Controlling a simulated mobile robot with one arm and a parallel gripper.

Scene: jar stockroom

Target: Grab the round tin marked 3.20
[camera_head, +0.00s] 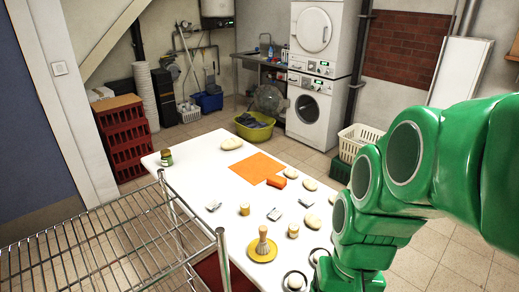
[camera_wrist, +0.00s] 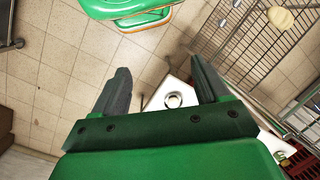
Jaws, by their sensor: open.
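No marking of 3.20 can be read in either view, so I cannot tell which thing is that tin. On the white table (camera_head: 200,180) in the head view stand a small yellowish round container (camera_head: 245,209) and a similar one (camera_head: 293,231) nearer my arm. A jar with a dark green band (camera_head: 166,158) stands near the table's left edge. My gripper (camera_wrist: 160,72) is open and empty in the wrist view, with its two dark fingers apart. Past the fingers, a round pale thing (camera_wrist: 173,99) shows on a white surface. The gripper itself is not clear in the head view.
A wire rack (camera_head: 110,250) stands at the front left. My green arm covers the right side.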

